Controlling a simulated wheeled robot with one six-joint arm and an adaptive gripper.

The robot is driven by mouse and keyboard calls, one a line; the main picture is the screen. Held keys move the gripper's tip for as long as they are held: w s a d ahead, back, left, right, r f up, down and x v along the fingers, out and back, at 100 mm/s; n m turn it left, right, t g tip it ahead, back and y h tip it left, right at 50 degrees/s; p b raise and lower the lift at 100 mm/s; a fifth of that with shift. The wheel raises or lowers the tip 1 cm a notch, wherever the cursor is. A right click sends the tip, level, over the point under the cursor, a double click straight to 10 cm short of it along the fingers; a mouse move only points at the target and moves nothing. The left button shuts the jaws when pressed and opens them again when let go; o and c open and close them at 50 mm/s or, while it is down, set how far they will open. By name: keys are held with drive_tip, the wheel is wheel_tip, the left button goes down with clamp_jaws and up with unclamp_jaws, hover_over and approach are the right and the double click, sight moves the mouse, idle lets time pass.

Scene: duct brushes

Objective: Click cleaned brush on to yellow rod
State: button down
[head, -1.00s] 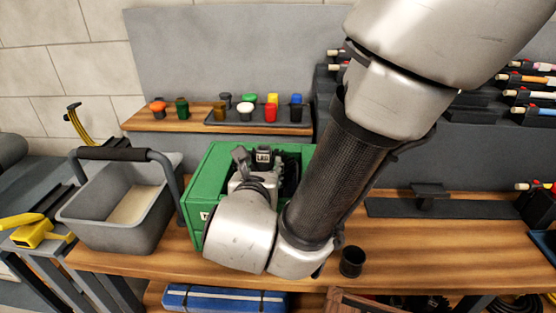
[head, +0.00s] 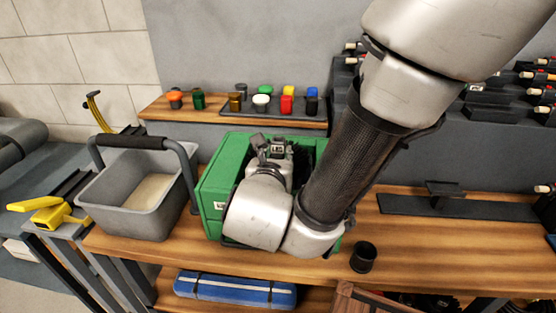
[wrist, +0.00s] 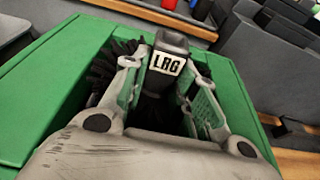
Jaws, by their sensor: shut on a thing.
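A black-bristled brush with a dark block marked LRG (wrist: 170,45) is between the fingers of my gripper (wrist: 172,88), which is shut on it. The brush is inside the green crate (wrist: 52,80), its bristles showing beside the fingers. In the head view my gripper (head: 277,152) reaches down into the green crate (head: 212,190), and my arm hides part of the crate. A yellow tool (head: 45,214) lies on the stand at the left, and a thin curved yellow piece (head: 97,110) rises behind it. I cannot tell which is the yellow rod.
A grey bucket (head: 100,205) with a raised handle stands left of the crate. A black cup (head: 363,257) is near the bench's front edge. Coloured caps sit on the wooden shelf (head: 180,117) behind. The bench right of the cup (head: 430,245) is clear.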

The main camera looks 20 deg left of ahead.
sight(277, 136)
drive_tip(key=shift+r, duration=2.95)
